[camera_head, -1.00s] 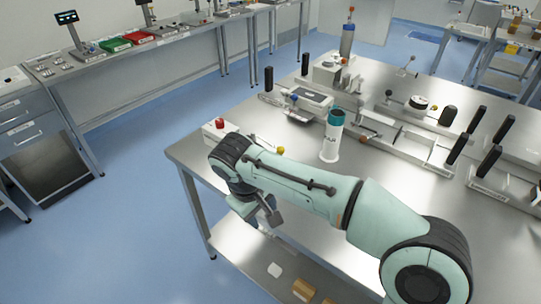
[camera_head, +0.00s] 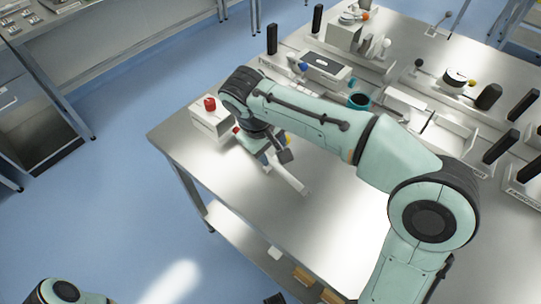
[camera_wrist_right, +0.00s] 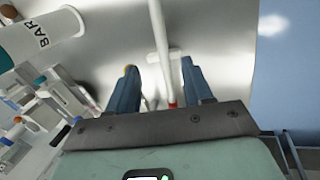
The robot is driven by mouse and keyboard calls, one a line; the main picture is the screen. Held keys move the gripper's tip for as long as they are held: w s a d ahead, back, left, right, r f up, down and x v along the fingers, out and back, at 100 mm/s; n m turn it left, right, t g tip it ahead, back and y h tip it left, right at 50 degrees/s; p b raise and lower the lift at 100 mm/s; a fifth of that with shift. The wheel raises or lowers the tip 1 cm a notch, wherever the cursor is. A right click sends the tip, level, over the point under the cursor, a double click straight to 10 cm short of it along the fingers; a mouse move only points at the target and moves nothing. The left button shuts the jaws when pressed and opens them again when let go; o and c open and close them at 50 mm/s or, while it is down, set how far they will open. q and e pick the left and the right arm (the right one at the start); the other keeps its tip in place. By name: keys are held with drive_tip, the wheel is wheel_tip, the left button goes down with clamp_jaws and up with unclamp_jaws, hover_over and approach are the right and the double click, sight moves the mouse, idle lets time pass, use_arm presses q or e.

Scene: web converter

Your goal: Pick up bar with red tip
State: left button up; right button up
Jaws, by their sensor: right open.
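A thin white bar with a red tip (camera_wrist_right: 158,35) runs down the right wrist view, its red end near the gripper body. My right gripper (camera_wrist_right: 160,66) is open, with its blue fingers on either side of the bar. I cannot tell whether they touch it. In the head view my right gripper (camera_head: 270,150) is over the table's left part, partly hidden by its own arm. A pale bar-like piece (camera_head: 290,180) shows just beyond it; I cannot tell if it is the same bar. My left gripper is not in view.
A white box with a red knob (camera_head: 208,118) stands left of the gripper. A white cylinder lettered BAR (camera_wrist_right: 40,38) stands nearby. Fixtures with black posts (camera_head: 502,146) line the table's back and right. The steel tabletop (camera_head: 310,225) is clear in front.

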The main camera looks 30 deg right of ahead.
hover_over(279, 167)
drive_tip(key=s+a, duration=0.1)
drive_tip(key=a, duration=0.1)
wheel_tip(279, 167, down, 5)
drive_tip(key=shift+w+b+x, duration=0.15)
drive_tip(key=shift+b+x, duration=0.2)
drive_tip(key=shift+x, duration=1.05)
drive_tip(key=shift+w+b+x, duration=0.1)
drive_tip(key=shift+b+x, duration=0.25)
drive_tip(key=shift+x, duration=1.05)
drive_tip(key=shift+r, duration=0.1)
clamp_jaws()
